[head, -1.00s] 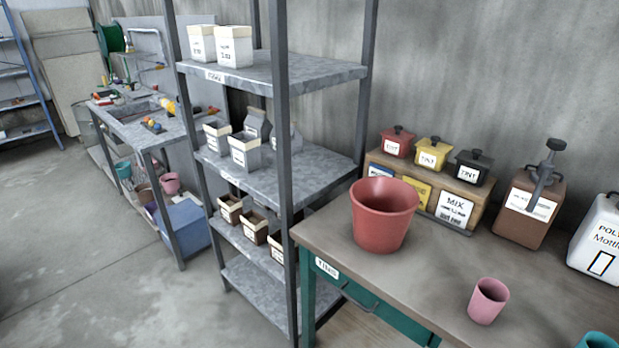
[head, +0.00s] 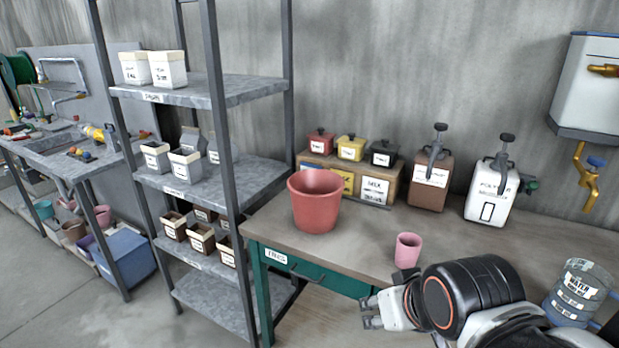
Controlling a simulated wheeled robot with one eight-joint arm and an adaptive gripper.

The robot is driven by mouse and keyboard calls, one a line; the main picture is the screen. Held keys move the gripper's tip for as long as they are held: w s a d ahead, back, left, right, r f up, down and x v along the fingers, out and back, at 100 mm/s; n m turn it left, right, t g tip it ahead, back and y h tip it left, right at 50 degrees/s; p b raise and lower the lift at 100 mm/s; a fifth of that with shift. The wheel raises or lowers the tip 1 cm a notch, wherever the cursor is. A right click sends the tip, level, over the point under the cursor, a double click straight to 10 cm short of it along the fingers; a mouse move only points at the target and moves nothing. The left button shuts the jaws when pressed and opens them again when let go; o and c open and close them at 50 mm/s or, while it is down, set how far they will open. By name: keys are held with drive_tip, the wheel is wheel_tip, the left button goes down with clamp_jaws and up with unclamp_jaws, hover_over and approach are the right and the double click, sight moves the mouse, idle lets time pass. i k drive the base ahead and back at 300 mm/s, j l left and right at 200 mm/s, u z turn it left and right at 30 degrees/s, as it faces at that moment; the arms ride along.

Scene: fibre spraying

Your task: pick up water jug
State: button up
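The water jug (head: 578,292) is a clear bluish container with a handle and a white label reading WATER. It is at the far right of the head view, right of my arm, and its lower part is near the table's front side. My gripper (head: 371,312) is at the lower middle, in front of the table's front edge and pointing left, away from the jug.
A red bucket (head: 315,203) and a pink cup (head: 407,250) stand on the table (head: 352,238). Tint pots sit on a wooden box (head: 376,186). A brown container (head: 431,184) and a white jug (head: 491,194) stand behind. A metal shelf (head: 262,178) is left of the table.

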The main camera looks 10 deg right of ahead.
sight(579, 291)
drive_tip(key=i+j+z, duration=0.15)
drive_tip(key=j, duration=0.2)
drive_tip(key=i+j+z, duration=0.1)
drive_tip(key=j, duration=0.3)
drive_tip(key=j+z, duration=0.25)
drive_tip(key=j, duration=0.4)
drive_tip(key=j+z, duration=0.3)
drive_tip(key=j, duration=0.4)
drive_tip(key=z, duration=1.8)
